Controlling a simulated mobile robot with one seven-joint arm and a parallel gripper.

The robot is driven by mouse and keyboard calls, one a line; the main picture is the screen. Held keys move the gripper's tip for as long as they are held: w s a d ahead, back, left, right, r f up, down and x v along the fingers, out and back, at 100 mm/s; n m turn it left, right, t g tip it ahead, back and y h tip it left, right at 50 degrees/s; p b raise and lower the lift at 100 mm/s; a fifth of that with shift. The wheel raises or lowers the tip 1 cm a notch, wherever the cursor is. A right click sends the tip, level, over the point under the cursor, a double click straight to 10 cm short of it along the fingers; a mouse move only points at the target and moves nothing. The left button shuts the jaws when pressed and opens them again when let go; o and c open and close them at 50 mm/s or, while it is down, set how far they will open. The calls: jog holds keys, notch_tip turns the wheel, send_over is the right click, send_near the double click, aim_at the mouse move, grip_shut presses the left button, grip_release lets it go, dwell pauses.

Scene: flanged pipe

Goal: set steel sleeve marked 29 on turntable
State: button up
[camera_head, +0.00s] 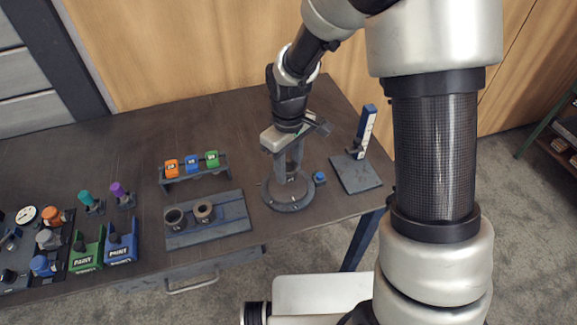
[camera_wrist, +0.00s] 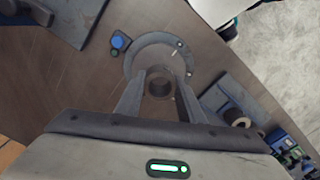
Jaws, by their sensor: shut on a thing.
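The turntable (camera_head: 289,203) is a round dark grey disc near the right of the bench. It also shows in the wrist view (camera_wrist: 141,49), beyond my fingertips. My gripper (camera_head: 287,172) points down over the turntable. In the wrist view my gripper (camera_wrist: 159,86) is shut on a short grey steel sleeve (camera_wrist: 159,83), whose open bore faces the camera. The sleeve is over the turntable's disc. I cannot tell whether it touches the disc. No number is legible on it. In the head view the fingers largely hide the sleeve.
A dark sleeve (camera_head: 174,219) and a tan-topped sleeve (camera_head: 204,211) stand on a blue-grey tray (camera_head: 226,228). Behind is a rack (camera_head: 191,175) with orange, blue and green tags. A blue knob (camera_head: 319,177) and an upright gauge stand (camera_head: 357,179) are right of the turntable.

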dwell(0.4)
jog(key=shift+f+b, duration=0.9)
jog(key=shift+f, duration=0.3)
jog(key=shift+f+b, duration=0.35)
jog(key=shift+f, duration=0.15)
jog(key=o, duration=1.8)
jog(key=shift+c, duration=0.2)
jog(key=shift+r, duration=0.1)
notch_tip(320, 180, up, 7)
jog(key=p, duration=0.5)
